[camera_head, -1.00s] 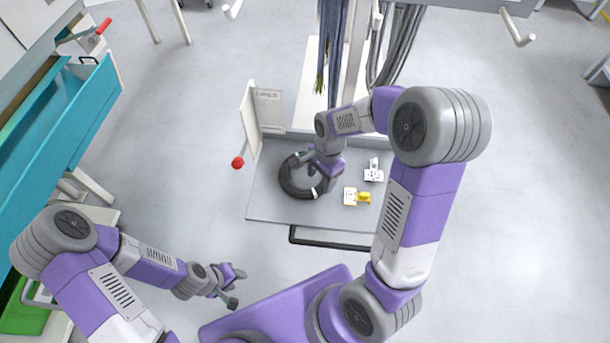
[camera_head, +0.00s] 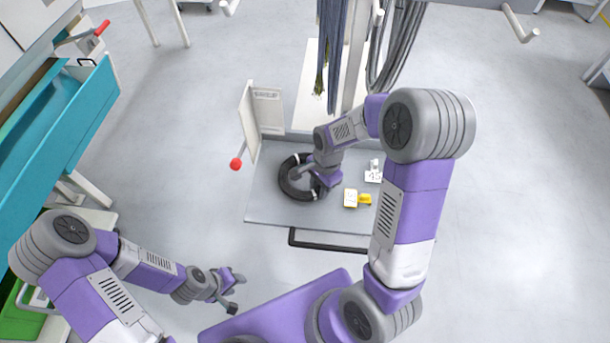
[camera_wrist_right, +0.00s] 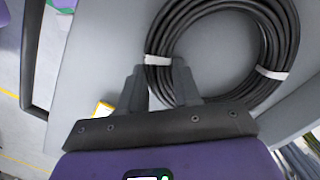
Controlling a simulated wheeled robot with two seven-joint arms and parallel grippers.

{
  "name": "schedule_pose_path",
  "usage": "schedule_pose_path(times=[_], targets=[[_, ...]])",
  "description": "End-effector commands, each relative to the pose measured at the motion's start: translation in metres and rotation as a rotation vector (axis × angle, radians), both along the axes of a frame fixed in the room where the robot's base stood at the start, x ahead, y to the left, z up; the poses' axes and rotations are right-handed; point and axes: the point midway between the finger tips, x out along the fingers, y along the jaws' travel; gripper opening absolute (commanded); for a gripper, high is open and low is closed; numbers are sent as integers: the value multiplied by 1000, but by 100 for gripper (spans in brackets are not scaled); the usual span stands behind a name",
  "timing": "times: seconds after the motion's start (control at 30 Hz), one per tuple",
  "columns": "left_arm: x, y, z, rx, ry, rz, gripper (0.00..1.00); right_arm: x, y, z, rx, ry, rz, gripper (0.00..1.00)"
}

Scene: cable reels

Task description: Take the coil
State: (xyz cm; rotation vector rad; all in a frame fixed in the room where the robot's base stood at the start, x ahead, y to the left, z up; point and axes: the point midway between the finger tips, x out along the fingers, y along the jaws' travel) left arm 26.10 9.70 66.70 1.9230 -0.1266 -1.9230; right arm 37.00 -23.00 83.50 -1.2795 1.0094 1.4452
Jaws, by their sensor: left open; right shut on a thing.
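The black coil (camera_head: 284,183), bound with white ties, lies on the grey platform of a cart (camera_head: 262,212). In the right wrist view the coil (camera_wrist_right: 283,40) fills the upper right, with one white tie right by the fingers. My right gripper (camera_head: 313,172) is at the coil's right side; in its wrist view the gripper (camera_wrist_right: 158,75) is shut on the coil's near rim beside that tie. My left gripper (camera_head: 237,291) is open and empty, low at the left, away from the cart.
A yellow-and-white item (camera_head: 352,198) and a small white tagged item (camera_head: 374,172) sit right of the coil. An upright panel (camera_head: 249,120) and a red knob (camera_head: 236,164) stand at the platform's left. Cables (camera_head: 332,50) hang behind. A teal drawer unit (camera_head: 60,130) is at left.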

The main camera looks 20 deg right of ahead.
Motion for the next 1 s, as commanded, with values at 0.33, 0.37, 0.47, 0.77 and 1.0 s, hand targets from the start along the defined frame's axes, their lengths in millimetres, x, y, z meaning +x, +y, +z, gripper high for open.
schedule_pose_path(times=[0.33,0.37,0.47,0.77,1.0], targets=[[0,0,0,0,0,0,43,1,0,2,0,-4,0,0],[0,0,1,0,0,0,43,1,0,3,0,-5,-1,0],[0,0,5,0,0,0,43,2,0,14,0,-6,0,0],[0,0,25,0,0,0,43,2,0,73,0,-8,0,0],[0,0,32,0,0,0,43,1,0,99,0,-4,0,0]])
